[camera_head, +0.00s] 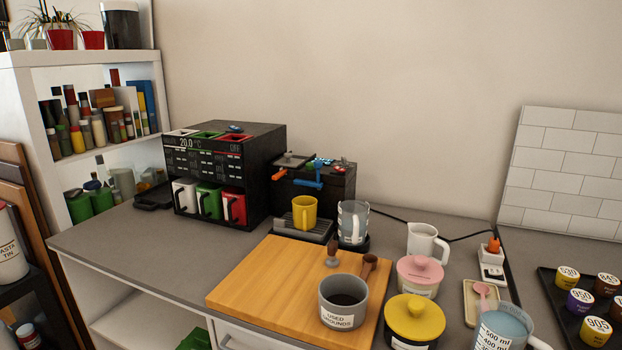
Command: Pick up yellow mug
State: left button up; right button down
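The yellow mug (304,213) stands upright on the drip tray (303,232) of a black coffee machine (318,186). Its handle faces the viewer. A clear glass jug with a white handle (353,222) stands close to its right. Neither of my grippers shows in the head view, and nothing touches the mug from my side.
A black cabinet (232,165) with white, green and red mugs stands left of the machine. In front lie a wooden board (255,280) with a grey grounds tub (343,302), plus a pink-lidded jar (420,272) and yellow-lidded jar (414,318). The left counter front is clear.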

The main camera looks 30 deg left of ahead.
aim_at(305, 216)
jog(key=i+j, duration=0.1)
jog(key=j, duration=0.5)
jog(key=i+j+z, duration=0.1)
jog(key=j, duration=1.15)
jog(key=i+z, duration=0.05)
